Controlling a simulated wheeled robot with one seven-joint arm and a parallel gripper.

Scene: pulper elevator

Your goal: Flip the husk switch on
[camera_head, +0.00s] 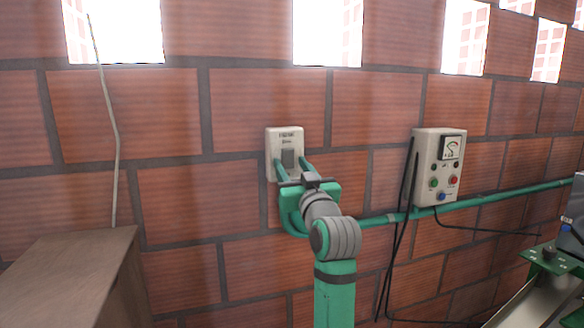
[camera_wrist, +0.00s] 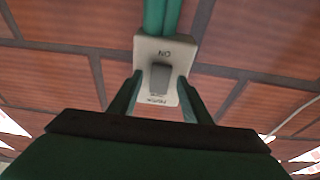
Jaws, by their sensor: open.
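A cream switch box (camera_head: 284,142) with a grey rocker (camera_head: 289,158) is fixed to the brick wall, with small lettering above the rocker that is hard to read. In the wrist view my gripper (camera_wrist: 158,85) is open, with nothing between the fingers but the view of the rocker. Contact with the box cannot be told.
A control box (camera_head: 439,167) with a gauge and coloured buttons hangs on the wall to the right. A green pipe (camera_head: 480,199) runs along the wall below it, with black cables hanging nearby. A brown wooden box (camera_head: 75,265) stands at the lower left. Green machinery (camera_head: 550,262) is at the lower right.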

